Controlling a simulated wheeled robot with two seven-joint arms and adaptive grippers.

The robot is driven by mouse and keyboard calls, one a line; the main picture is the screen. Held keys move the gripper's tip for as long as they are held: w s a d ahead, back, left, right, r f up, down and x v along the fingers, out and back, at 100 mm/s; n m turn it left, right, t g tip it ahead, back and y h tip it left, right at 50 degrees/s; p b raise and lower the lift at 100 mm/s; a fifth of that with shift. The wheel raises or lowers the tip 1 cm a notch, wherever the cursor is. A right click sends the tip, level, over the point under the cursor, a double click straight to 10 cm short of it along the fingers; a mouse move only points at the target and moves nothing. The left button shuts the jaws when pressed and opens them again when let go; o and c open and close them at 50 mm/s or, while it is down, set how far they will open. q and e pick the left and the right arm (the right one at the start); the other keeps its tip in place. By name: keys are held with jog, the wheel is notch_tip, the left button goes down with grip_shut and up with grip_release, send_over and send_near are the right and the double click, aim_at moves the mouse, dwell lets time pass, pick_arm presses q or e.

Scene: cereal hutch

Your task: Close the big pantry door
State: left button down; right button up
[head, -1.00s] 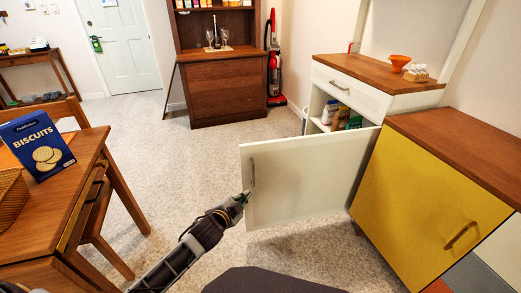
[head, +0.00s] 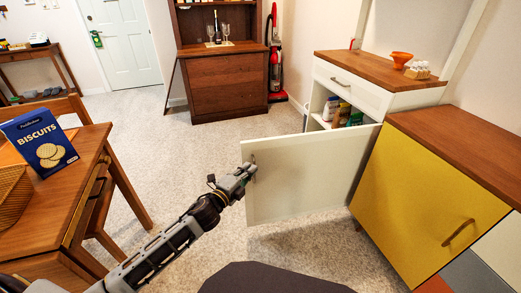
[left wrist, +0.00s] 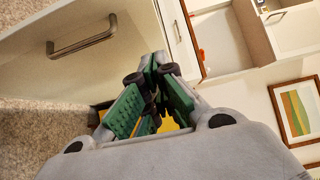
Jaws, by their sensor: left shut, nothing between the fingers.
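The big pantry door (head: 312,180) is a white panel standing wide open from the white cabinet, its free edge toward the left. Its metal handle (left wrist: 85,45) shows clear of the fingers in the left wrist view. In the head view the handle is mostly hidden by my gripper. My left gripper (head: 247,171) is at the door's free side, by the handle. Its green-padded fingers (left wrist: 150,85) are shut with nothing between them, close to the door. I cannot tell whether they touch it. My right gripper is not in view.
The white cabinet's open compartment (head: 318,118) holds several packages. An orange bowl (head: 401,58) stands on top. A yellow-fronted cabinet (head: 425,200) adjoins at the right. A wooden table (head: 75,195) with a biscuit box (head: 40,138) stands left. Carpet (head: 190,150) is clear between.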

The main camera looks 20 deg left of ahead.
pick_arm(q)
jog(key=shift+w, duration=0.1)
jog(key=b, duration=0.3)
send_near(267, 142)
jog(key=shift+w+d, duration=1.2)
jog(key=shift+w, duration=0.1)
jog(key=shift+w+a, duration=0.35)
jog(key=shift+w, duration=0.35)
jog(key=shift+w+a, duration=0.15)
jog(key=shift+w, duration=0.05)
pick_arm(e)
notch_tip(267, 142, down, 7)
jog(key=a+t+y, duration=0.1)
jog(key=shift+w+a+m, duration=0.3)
pick_arm(q)
jog(key=shift+w+r, duration=0.1)
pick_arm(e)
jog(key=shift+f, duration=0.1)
